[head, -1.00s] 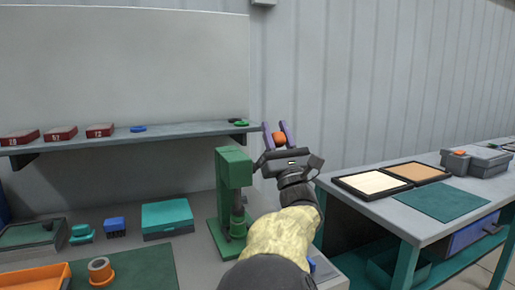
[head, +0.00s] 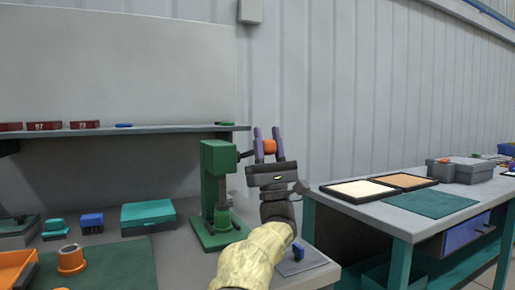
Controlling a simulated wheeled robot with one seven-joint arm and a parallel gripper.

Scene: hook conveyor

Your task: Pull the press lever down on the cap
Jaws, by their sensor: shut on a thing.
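The green press (head: 215,185) stands upright on the grey workbench, on a flat green base. Its ram (head: 224,213) points down toward a green piece at the base; whether a cap lies under it is too small to tell. The press lever ends in an orange knob (head: 269,146) to the right of the press head. My gripper (head: 267,140) has its two purple fingers on either side of the knob and is shut on it. My wrist and forearm come up from below, and hide part of the lever and the bench's right side.
A shelf (head: 178,130) with red numbered boxes (head: 45,126) runs behind the press. A teal box (head: 148,215), a blue block (head: 92,221) and an orange ring piece (head: 71,260) are to the left. A second table (head: 410,228) with trays stands to the right.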

